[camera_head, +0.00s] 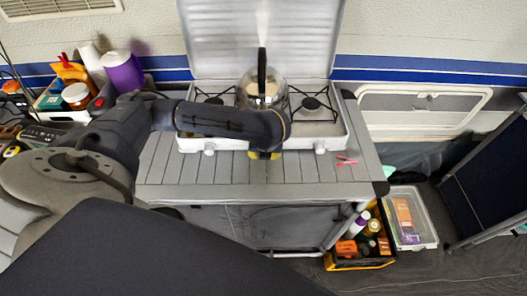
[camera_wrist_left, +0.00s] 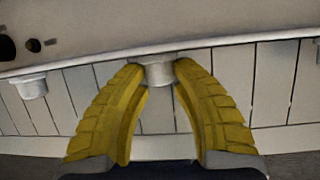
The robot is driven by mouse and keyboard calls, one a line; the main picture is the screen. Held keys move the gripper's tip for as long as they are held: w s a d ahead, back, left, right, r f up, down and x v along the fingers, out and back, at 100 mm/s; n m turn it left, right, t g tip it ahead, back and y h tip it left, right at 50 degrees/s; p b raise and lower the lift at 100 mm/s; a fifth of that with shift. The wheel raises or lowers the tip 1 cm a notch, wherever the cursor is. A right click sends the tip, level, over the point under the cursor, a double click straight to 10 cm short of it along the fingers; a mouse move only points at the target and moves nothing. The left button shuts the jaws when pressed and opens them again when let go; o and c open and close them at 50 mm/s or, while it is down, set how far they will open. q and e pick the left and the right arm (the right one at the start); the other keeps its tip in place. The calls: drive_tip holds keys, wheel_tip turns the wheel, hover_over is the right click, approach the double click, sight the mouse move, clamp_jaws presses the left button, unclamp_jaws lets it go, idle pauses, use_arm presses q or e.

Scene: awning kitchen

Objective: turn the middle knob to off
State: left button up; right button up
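The white stove (camera_head: 187,142) stands on the slatted counter with its lid raised. The middle knob (camera_wrist_left: 159,74) shows in the left wrist view as a pale round knob on the stove's front edge; in the head view my gripper hides it. My left gripper (camera_wrist_left: 160,68) has its yellow fingertips on either side of this knob, and they appear to touch it. In the head view the left gripper (camera_head: 264,154) is at the middle of the stove front. The left knob (camera_head: 209,149) and right knob (camera_head: 319,147) are free. My right gripper is not in view.
A metal kettle (camera_head: 262,92) with a black handle stands on the stove behind my left gripper. A pink item (camera_head: 346,160) lies on the counter (camera_head: 230,175) at the right. A purple-wrapped roll (camera_head: 122,72) and jars stand at the left. The front counter is mostly clear.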

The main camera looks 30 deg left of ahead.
use_arm(q)
clamp_jaws()
drive_tip(key=shift+w+r+y, duration=0.1)
drive_tip(key=shift+w+y, duration=0.1)
drive_tip(key=shift+y, duration=0.2)
drive_tip(key=shift+w+d+m+g+y, duration=0.1)
drive_tip(key=shift+m+g+y, duration=0.3)
drive_tip(key=shift+g+y, duration=0.55)
drive_tip(key=shift+m+g+y, duration=0.3)
drive_tip(key=shift+g+y, duration=0.35)
drive_tip(key=shift+y, duration=0.7)
drive_tip(key=o, duration=0.8)
unclamp_jaws()
drive_tip(key=shift+c, duration=0.2)
